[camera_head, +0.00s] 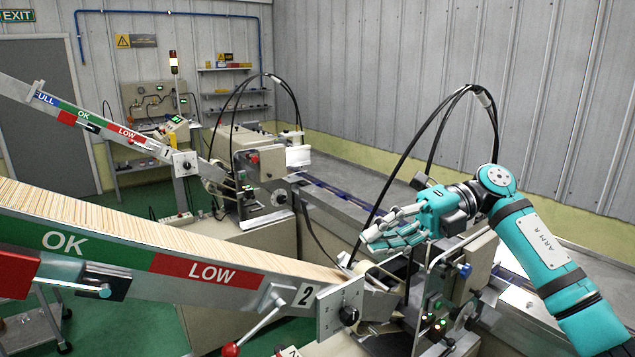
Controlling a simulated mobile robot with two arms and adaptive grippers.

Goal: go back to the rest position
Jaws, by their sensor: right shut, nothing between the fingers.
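My right arm comes in from the right edge, teal with dark bands. Its right gripper (384,229) has teal and pale fingers pointing left. It hangs in front of the black cables, above the near machine marked 2 (341,309). The fingers are shut with nothing held between them. My left gripper is not in view.
A sloping magazine full of sticks (150,245), with OK and LOW bands, fills the left foreground. A red-knobbed lever (230,349) stands below it. A second machine marked 1 (262,170) stands behind. Black cables (405,160) arch close to my right gripper.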

